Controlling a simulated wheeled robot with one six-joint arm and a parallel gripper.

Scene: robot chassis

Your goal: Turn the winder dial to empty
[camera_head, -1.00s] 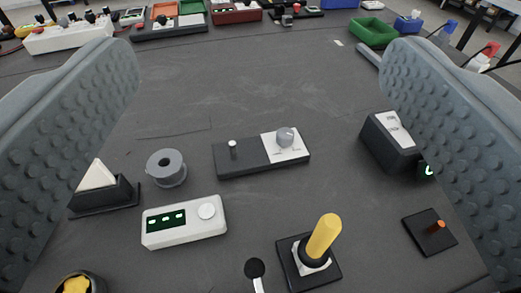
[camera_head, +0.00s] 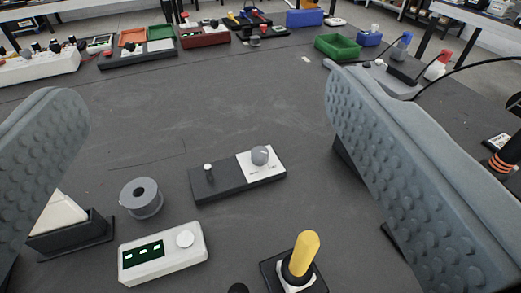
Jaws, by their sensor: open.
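The dial is a round grey knob (camera_head: 260,155) on a white panel at the right end of a long dark box (camera_head: 230,183), in the middle of the view. I take this box to be the winder. Small marks on the panel are too small to read. My gripper (camera_head: 205,88) is open, with one grey studded finger at each side of the view. The box and knob show between the fingers, and nothing is held. The right finger hides part of the table.
A grey spool (camera_head: 141,198) lies left of the box. A white display unit (camera_head: 163,254) and a yellow-handled joystick (camera_head: 301,262) are nearer. A white wedge in a dark holder (camera_head: 65,232) is partly behind the left finger.

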